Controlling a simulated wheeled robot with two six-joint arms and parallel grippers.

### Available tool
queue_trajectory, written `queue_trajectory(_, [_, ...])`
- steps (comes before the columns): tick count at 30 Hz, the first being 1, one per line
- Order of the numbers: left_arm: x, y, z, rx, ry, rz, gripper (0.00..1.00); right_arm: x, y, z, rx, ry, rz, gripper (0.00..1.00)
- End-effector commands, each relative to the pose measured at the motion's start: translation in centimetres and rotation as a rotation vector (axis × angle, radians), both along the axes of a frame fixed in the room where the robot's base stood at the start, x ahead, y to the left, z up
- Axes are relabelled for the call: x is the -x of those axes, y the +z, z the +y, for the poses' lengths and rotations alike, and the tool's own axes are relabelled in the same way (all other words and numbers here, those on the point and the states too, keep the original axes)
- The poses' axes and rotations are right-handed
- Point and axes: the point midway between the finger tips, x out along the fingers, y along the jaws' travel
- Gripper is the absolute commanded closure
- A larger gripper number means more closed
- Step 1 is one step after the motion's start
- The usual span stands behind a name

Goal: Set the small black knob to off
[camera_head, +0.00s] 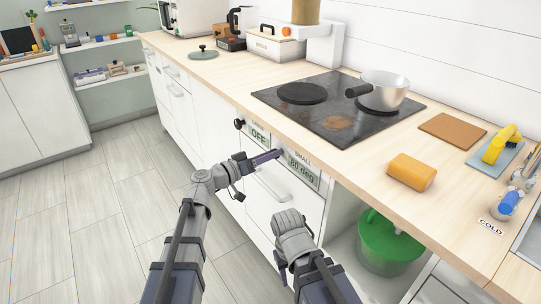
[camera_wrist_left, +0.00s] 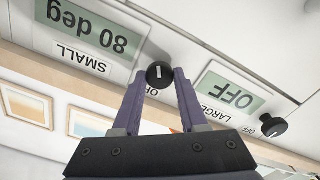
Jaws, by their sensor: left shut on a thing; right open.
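My left gripper (camera_head: 277,154) is at the cabinet front under the counter, at the small black knob (camera_wrist_left: 160,74). In the left wrist view the knob is between its two fingertips, and the gripper is shut on it. A light line shows on the knob's face. The display labelled SMALL (camera_head: 302,170) reads 80 deg. It appears upside down in the left wrist view (camera_wrist_left: 92,30). My right gripper (camera_head: 291,228) is lower, in front of the cabinet, apart from the knob and open; its fingers are mostly hidden.
Another black knob (camera_head: 239,124) sits left of the display labelled LARGE (camera_head: 258,136), which reads OFF. A pot (camera_head: 388,93) stands on the black cooktop (camera_head: 335,120). A green bucket (camera_head: 388,245) is below the counter at right. The floor at left is clear.

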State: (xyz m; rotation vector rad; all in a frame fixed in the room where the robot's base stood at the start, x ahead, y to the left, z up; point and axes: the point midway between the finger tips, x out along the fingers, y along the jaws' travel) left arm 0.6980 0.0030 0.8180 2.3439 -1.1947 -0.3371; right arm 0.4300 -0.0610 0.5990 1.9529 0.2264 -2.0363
Motion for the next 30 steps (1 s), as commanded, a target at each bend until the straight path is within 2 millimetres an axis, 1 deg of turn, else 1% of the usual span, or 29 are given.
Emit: queue_trajectory(30, [-0.12,-0.32,0.14,0.565,0.001,0.779,1.0,-0.01,-0.29,-0.01,0.001,0.0,0.0,0.5])
